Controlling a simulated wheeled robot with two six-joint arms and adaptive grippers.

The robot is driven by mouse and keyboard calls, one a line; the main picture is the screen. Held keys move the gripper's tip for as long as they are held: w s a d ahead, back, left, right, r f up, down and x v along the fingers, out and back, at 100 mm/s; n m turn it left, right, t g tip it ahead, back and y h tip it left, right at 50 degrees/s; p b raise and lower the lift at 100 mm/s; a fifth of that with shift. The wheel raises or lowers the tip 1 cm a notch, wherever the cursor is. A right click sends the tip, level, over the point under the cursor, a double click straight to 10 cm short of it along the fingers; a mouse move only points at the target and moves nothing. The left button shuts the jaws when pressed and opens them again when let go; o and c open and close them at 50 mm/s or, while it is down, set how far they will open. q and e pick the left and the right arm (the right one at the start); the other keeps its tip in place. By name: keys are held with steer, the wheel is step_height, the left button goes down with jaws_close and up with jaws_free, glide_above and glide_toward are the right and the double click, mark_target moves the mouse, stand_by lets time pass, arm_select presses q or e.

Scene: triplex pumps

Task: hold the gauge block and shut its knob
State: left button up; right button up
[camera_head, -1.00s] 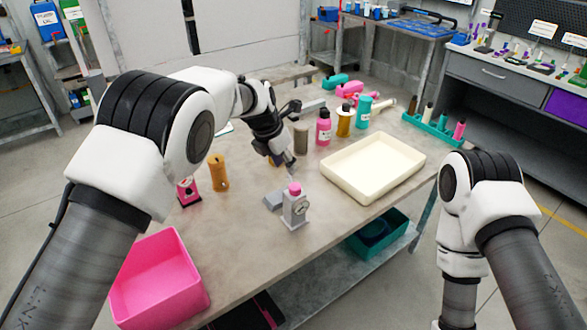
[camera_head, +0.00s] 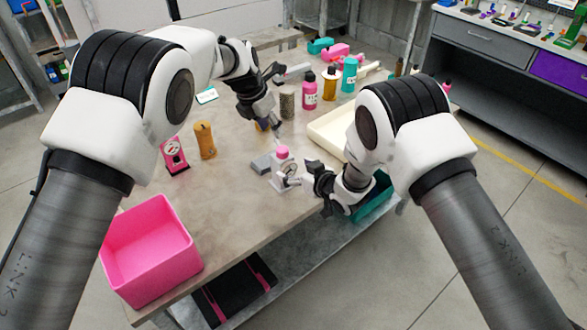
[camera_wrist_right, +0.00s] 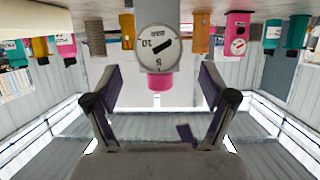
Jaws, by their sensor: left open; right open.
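The gauge block (camera_head: 281,184) is a small grey block with a round white dial and a pink knob (camera_head: 282,152) on top. It stands upright near the table's front edge. In the right wrist view it appears upside down, with its dial (camera_wrist_right: 157,45) facing the camera and the pink knob (camera_wrist_right: 160,83) below. My right gripper (camera_head: 299,181) is open close in front of the block, fingers to either side of the knob in the wrist view, with no visible contact. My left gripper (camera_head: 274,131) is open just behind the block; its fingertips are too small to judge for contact.
A low grey piece (camera_head: 262,163) lies left of the gauge block. A pink gauge (camera_head: 174,155) and an orange cylinder (camera_head: 205,140) stand farther left. A cream tray (camera_head: 325,133) lies at right, partly behind my right arm. A pink bin (camera_head: 150,250) is at front left.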

steer(key=x, duration=0.7)
steer(key=shift+w+f, duration=0.1)
steer(key=shift+c, duration=1)
jaws_close()
arm_select(q)
steer(key=o, duration=0.4)
steer(key=s+d+r+m+g+h, duration=0.2)
steer(key=s+d+m+h, duration=0.2)
steer(key=d+m, duration=0.3)
arm_select(e)
steer(key=shift+d, duration=0.1)
arm_select(q)
steer(key=n+t+h, duration=0.2)
steer(key=t+h, duration=0.5)
steer(key=h, duration=0.3)
glide_toward(281, 149)
steer(key=w+d, duration=0.2)
steer(key=shift+n, duration=0.3)
steer(key=x, duration=0.7)
steer(key=shift+s+d+f, duration=0.15)
steer(key=shift+s+d, duration=0.05)
steer(key=shift+s, duration=0.2)
steer(key=shift+w+d, duration=0.15)
steer(key=shift+d, duration=0.05)
steer(key=c, duration=1.2)
